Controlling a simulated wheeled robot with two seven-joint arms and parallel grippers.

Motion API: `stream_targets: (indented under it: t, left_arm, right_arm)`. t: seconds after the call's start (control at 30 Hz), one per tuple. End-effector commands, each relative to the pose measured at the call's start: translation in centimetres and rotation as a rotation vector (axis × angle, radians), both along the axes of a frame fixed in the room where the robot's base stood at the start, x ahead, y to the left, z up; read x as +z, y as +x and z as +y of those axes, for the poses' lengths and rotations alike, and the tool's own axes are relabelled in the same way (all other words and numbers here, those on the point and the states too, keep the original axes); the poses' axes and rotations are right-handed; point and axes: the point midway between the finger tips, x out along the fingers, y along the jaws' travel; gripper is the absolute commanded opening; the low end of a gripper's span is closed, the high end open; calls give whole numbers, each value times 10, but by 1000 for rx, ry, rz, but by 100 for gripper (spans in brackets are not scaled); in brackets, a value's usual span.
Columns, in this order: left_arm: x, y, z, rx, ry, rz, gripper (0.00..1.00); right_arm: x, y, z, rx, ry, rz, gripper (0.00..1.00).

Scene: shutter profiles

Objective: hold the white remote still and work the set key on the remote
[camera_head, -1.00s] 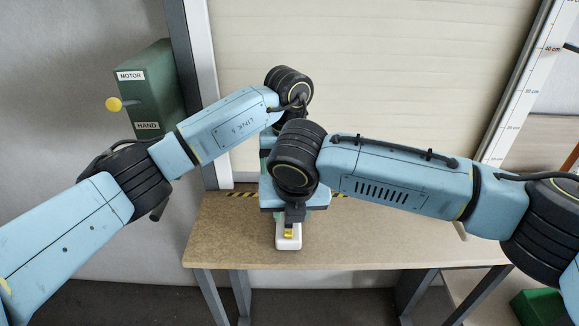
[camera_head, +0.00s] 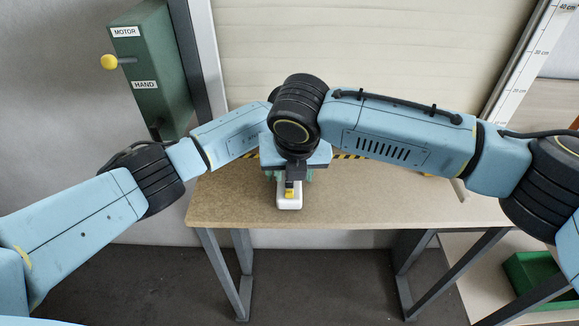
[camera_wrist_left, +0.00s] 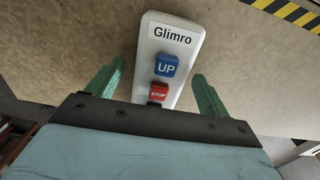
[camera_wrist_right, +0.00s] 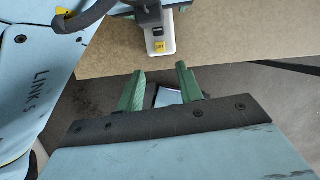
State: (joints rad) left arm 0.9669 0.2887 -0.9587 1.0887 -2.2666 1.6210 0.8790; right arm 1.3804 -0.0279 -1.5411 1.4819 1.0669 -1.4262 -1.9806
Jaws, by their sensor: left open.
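The white remote (camera_head: 289,203) lies near the table's front edge in the head view, its yellow set key (camera_head: 290,193) facing up. In the left wrist view the remote (camera_wrist_left: 187,22) shows a Glimro label, a blue UP key and a red STOP key. My left gripper (camera_wrist_left: 158,68) is open, its green fingers on either side of the remote with gaps visible. In the right wrist view the yellow key (camera_wrist_right: 160,46) shows beyond the fingertips of my right gripper (camera_wrist_right: 160,68). Its fingers are apart and empty. Both grippers are largely hidden by my arms in the head view.
The brown table (camera_head: 400,207) is otherwise mostly clear, with a hazard stripe at its back. A green MOTOR/HAND box (camera_head: 150,70) with a yellow knob is on the left. A pale shutter (camera_head: 380,50) stands behind. A green bin (camera_head: 535,270) is at lower right.

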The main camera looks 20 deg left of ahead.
Motion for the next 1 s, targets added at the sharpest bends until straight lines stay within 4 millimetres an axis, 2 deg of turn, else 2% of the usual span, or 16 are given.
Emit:
stream_targets:
  t: [0.13,0.53,0.8,1.0]
  left_arm:
    - [0,0,0,0,0,0,80]
    - [1,0,0,0,0,0,28]
    - [1,0,0,0,-1,-1,26]
    - [1,0,0,0,-1,-1,26]
  right_arm:
    - [0,0,0,0,0,0,36]
    - [0,0,0,0,0,0,36]
    - [0,0,0,0,0,0,2]
    - [0,0,0,0,0,0,0]
